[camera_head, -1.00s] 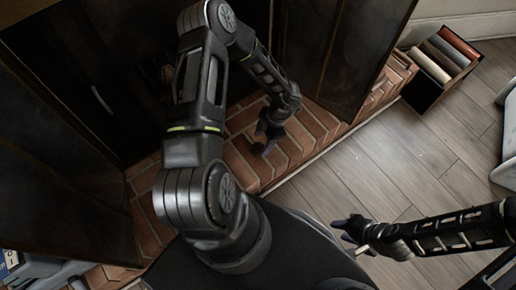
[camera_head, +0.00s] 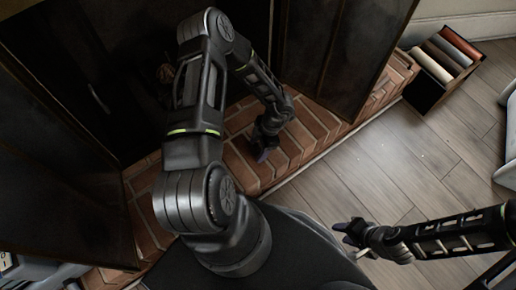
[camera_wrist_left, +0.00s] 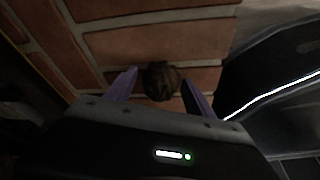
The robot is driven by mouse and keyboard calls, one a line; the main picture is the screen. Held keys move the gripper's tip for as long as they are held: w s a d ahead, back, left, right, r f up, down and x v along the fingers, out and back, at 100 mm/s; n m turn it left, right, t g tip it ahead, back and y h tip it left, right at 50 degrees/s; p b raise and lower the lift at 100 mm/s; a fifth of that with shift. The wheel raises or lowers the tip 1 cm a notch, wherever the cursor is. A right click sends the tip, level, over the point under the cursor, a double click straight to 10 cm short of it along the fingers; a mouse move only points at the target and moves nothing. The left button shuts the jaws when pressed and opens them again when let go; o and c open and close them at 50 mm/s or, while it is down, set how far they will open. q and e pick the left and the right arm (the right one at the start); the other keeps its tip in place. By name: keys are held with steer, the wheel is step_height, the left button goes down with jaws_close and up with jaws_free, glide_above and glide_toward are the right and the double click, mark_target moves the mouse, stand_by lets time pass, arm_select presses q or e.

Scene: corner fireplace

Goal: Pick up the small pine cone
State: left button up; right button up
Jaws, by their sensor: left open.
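The small pine cone (camera_wrist_left: 161,80) is brown and sits on the red brick hearth (camera_wrist_left: 155,42) in the left wrist view. It lies between the two purple fingers of my left gripper (camera_wrist_left: 160,77). The fingers are apart, one on each side of it, and I cannot tell if either touches it. In the head view my left gripper (camera_head: 263,151) is low over the bricks, and the cone is hidden there. My right gripper (camera_head: 346,238) hangs over the wooden floor, empty, with its fingers apart.
Dark fireplace panels (camera_head: 335,45) stand open on both sides of the hearth. A brownish object (camera_head: 167,72) is dim inside the fireplace. A dark box with rolls (camera_head: 440,65) stands at upper right. The wooden floor (camera_head: 400,160) between is clear.

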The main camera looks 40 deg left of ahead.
arm_select(q)
steer(key=shift+c, duration=0.2)
jaws_close()
stand_by(0.6)
